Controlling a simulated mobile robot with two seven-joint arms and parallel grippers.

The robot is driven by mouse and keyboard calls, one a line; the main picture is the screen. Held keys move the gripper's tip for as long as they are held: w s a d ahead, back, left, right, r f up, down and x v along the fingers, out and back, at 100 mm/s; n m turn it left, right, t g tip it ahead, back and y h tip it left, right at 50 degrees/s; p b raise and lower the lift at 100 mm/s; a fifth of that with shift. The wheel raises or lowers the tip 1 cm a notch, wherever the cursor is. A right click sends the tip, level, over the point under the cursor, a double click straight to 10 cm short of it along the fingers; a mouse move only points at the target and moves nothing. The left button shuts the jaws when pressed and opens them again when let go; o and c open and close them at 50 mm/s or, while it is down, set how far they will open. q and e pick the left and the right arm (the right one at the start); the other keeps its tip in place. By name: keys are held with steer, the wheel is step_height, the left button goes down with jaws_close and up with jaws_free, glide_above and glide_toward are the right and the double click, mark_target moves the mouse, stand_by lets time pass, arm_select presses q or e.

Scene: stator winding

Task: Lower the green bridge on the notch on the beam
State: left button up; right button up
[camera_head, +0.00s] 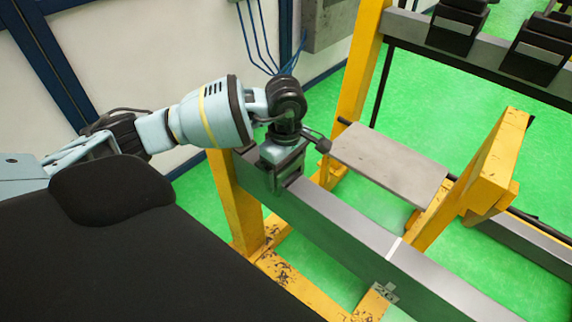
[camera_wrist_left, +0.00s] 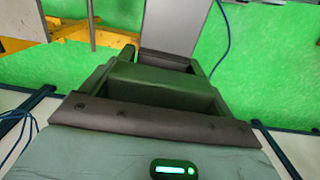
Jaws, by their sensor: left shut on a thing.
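My left gripper (camera_head: 287,183) is at the far left end of the long grey beam (camera_head: 340,232) in the head view, pointing down onto it. In the left wrist view, the dark green bridge (camera_wrist_left: 160,88) lies between the fingers of my left gripper (camera_wrist_left: 155,85), which is shut on it. In the head view the fingers mostly hide the bridge. I cannot tell whether the bridge touches the beam. The notch cannot be made out under the gripper. My right gripper is not in view.
A flat grey plate (camera_head: 390,157) lies just behind the beam. A yellow post (camera_head: 236,200) stands by the beam's left end, and a yellow slanted support (camera_head: 472,180) rises to the right. A white stripe (camera_head: 394,247) crosses the beam. Black fixtures (camera_head: 457,25) stand at the back.

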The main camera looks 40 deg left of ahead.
arm_select(q)
steer(key=shift+f+b, duration=0.3)
steer(key=shift+f, duration=0.35)
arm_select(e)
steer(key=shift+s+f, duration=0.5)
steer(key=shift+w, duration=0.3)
arm_select(q)
steer(key=o, duration=0.9)
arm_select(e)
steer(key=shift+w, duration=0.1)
arm_select(q)
steer(key=shift+r, duration=0.1)
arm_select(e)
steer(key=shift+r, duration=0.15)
arm_select(q)
steer(key=shift+r+p, duration=0.75)
steer(key=shift+r, duration=0.65)
steer(key=shift+r+p, duration=1.3)
steer(key=shift+r, duration=1.75)
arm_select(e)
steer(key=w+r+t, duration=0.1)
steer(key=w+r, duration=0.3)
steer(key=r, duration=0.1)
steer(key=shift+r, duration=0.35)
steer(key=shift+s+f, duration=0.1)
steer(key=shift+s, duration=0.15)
